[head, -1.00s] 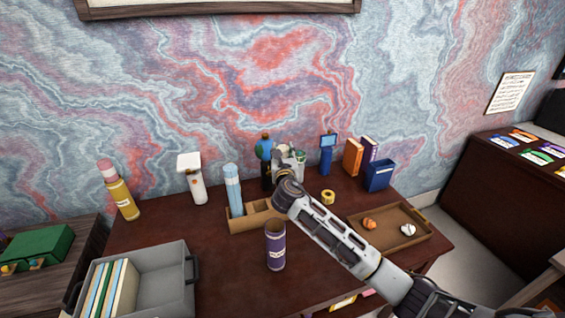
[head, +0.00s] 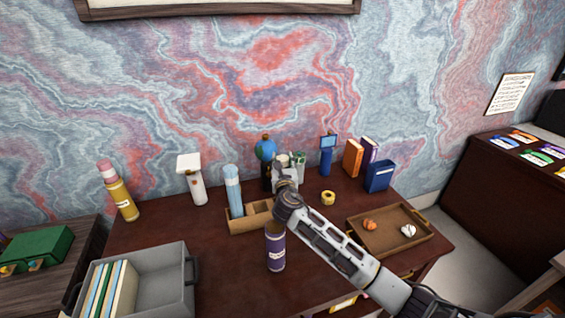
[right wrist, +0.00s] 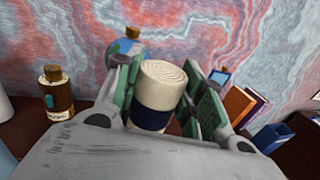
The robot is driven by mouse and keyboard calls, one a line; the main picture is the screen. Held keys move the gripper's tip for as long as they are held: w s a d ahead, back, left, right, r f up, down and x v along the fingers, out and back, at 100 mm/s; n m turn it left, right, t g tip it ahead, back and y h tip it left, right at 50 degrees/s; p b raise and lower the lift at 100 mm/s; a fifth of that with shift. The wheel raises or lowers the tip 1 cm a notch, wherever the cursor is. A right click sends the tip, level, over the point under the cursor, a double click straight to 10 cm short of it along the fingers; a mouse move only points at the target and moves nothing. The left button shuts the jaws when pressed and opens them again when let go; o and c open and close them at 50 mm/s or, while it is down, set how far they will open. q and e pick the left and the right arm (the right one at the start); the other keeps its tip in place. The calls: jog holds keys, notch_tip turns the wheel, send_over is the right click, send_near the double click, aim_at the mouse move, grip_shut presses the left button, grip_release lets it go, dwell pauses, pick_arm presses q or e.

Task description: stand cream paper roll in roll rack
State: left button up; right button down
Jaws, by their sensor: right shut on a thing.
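The cream paper roll (right wrist: 163,85) has a spiral top and a dark blue band. My right gripper (right wrist: 164,95) is shut on it, with green-lined fingers on both sides. In the head view my right gripper (head: 286,174) is behind and right of the roll rack, and its arm hides much of the roll. The roll rack (head: 241,225) is a low tan wooden box with compartments. A light blue roll (head: 233,190) stands in its left compartment; the compartments to the right look empty, the rightmost partly hidden by my arm. My left gripper is not in view.
A purple can (head: 275,253) stands just in front of the rack. A globe bottle (head: 265,150) is behind it. A tape roll (head: 328,198) and a tan tray (head: 388,247) lie to the right. A grey bin (head: 170,275) stands front left.

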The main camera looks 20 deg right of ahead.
jog(key=shift+f, duration=0.1)
jog(key=c, duration=0.9)
grip_release()
jog(key=shift+b+v, duration=0.4)
jog(key=shift+v, duration=5.65)
